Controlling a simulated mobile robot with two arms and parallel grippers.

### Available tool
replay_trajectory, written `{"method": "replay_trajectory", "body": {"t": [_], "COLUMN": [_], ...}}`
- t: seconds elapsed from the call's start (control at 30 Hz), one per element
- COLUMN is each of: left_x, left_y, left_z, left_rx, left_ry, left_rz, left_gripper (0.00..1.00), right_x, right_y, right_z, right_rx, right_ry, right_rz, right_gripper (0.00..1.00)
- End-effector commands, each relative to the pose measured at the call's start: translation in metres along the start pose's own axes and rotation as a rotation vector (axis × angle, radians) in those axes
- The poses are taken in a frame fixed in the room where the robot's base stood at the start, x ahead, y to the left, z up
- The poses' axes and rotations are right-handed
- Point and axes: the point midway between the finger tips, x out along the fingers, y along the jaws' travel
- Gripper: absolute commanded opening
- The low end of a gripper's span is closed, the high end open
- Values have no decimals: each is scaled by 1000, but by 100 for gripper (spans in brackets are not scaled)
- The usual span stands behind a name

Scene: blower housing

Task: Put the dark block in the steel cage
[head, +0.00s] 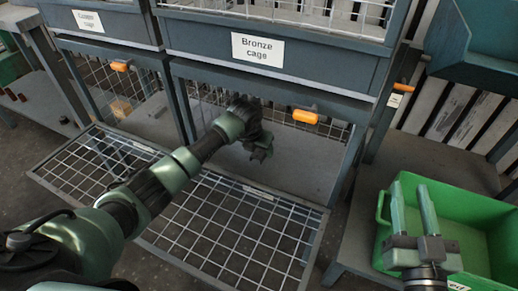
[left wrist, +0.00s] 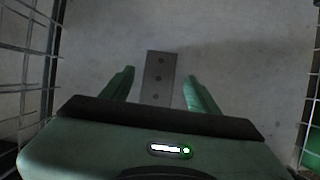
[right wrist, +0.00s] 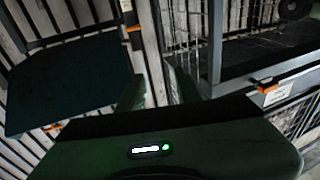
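A dark grey block (left wrist: 158,78) with a row of round holes lies on a pale grey floor in the left wrist view. My left gripper (left wrist: 160,82) is open, with one finger on each side of the block and gaps between. In the head view, my left gripper (head: 262,152) reaches into the open lower cage (head: 308,176) under the bronze cage; the block cannot be made out there. No steel cage label is readable. My right gripper (head: 412,190) is open and empty above the green bin; its fingers also show in the right wrist view (right wrist: 158,85).
Wire doors (head: 240,238) are folded down in front of the lower cages. The bronze cage (head: 270,45) stands above, with another labelled cage at left. Orange latches (head: 305,117) stick out. A green bin (head: 478,235) stands at right, below a blue bin (head: 480,50).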

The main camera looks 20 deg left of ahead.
Motion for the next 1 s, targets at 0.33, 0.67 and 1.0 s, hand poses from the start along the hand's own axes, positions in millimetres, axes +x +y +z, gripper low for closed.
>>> {"method": "replay_trajectory", "body": {"t": [0.33, 0.67, 1.0], "left_x": [-2, -34, -73], "left_y": [0, 1, 1], "left_z": [1, 6, -19], "left_rx": [0, 1, 3], "left_ry": [-1, -3, 2], "left_rz": [0, 1, 2], "left_gripper": [60, 60, 60], "right_x": [0, -19, -74], "right_y": [0, 10, 20], "right_z": [1, 61, 124], "right_rx": [0, -6, -6], "right_ry": [-12, -348, -758], "right_rz": [0, 21, 47], "right_gripper": [34, 34, 34]}}
